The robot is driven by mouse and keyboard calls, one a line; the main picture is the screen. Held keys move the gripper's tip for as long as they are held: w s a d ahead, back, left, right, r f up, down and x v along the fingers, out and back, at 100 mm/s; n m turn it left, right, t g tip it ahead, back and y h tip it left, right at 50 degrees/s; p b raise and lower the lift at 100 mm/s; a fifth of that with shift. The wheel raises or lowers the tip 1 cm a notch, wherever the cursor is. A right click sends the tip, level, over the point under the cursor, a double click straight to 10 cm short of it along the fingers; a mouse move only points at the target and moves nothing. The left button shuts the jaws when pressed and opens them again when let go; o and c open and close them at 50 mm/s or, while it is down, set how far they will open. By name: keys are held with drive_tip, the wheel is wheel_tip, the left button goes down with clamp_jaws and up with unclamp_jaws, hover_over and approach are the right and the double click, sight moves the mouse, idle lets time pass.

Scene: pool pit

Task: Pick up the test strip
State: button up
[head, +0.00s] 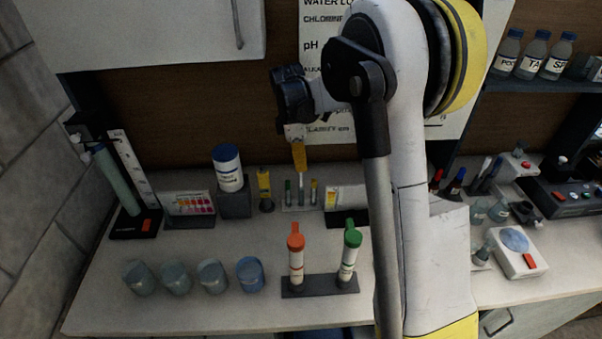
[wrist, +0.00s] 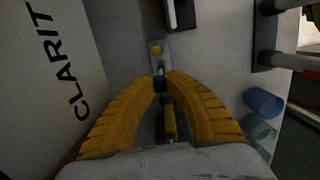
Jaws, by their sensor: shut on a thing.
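My gripper (head: 299,160) points down above a small rack (head: 300,208) of vials at the back of the counter. Its yellow fingers are shut on a thin pale strip (head: 301,181), which I take to be the test strip. The strip hangs upright below the fingertips, over the middle of the rack; I cannot tell whether its lower end touches anything there. In the wrist view my gripper's fingers (wrist: 161,76) meet above the rack, and they mostly hide the strip. A yellow-topped vial (wrist: 156,48) shows just beyond them.
A yellow bottle (head: 264,186) stands close left of the rack. A colour chart (head: 190,204) and a blue-capped jar (head: 228,166) are further left. Orange-capped (head: 296,251) and green-capped (head: 349,252) tubes stand in front, with several cups (head: 250,274) to their left. A wall poster (head: 318,50) is close behind my gripper.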

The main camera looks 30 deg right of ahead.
wheel_tip(320, 180, up, 5)
drive_tip(key=shift+s+p, duration=0.1)
drive_tip(key=shift+p, duration=0.35)
drive_tip(key=s+a, duration=0.2)
drive_tip(key=s, duration=0.3)
drive_tip(key=s+a+p, duration=0.1)
drive_tip(key=s+a, duration=0.1)
drive_tip(key=s, duration=0.4)
drive_tip(key=s+a, duration=0.3)
drive_tip(key=s, duration=0.2)
drive_tip(key=shift+s+f, duration=0.25)
clamp_jaws()
